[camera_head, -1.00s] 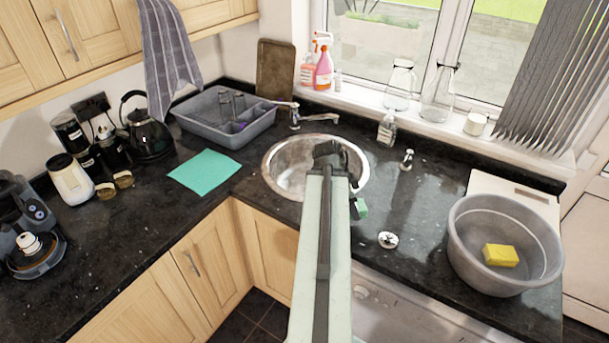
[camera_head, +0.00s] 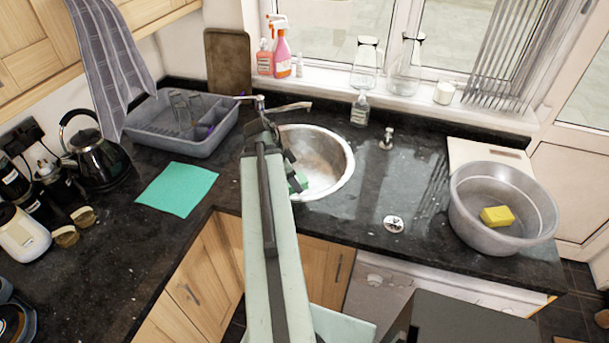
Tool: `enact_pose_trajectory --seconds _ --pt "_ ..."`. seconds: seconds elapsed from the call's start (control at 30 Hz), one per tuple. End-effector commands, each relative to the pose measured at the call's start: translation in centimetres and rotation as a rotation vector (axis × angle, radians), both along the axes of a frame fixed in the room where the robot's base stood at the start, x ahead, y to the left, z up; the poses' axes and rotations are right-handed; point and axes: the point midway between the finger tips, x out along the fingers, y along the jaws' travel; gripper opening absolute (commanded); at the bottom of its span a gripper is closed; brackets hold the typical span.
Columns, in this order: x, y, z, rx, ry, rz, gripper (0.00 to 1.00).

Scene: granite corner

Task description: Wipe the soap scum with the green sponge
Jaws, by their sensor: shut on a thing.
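The green sponge (camera_head: 298,183) shows as a small green block just right of my arm's end, over the left part of the round steel sink (camera_head: 335,165). My gripper (camera_head: 289,170) is shut on the sponge, and my own arm hides much of its jaws. A brownish stain, probably the soap scum (camera_head: 318,152), shows on the inside of the sink bowl. I cannot tell whether the sponge touches the bowl.
A tap (camera_head: 282,107) stands behind the sink. A grey dish rack (camera_head: 182,124) and a teal cloth (camera_head: 177,189) lie to the left. A grey basin (camera_head: 500,238) with a yellow sponge (camera_head: 497,216) stands at right. The dark counter (camera_head: 385,185) between sink and basin is mostly clear.

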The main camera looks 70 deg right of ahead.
Motion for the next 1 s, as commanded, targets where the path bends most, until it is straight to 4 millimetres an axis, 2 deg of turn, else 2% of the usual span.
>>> enact_pose_trajectory --seconds 0.27,0.57,0.6,1.0 --pt "2.2 -7.4 0.7 -0.002 -0.005 -0.178 0.07" --pt "1.6 -14.6 1.3 0.000 0.000 -0.304 0.07" --pt "1.2 -15.3 0.0 0.001 0.001 -0.316 0.07" --pt "0.6 -15.3 -9.3 0.000 0.001 -0.323 0.07"
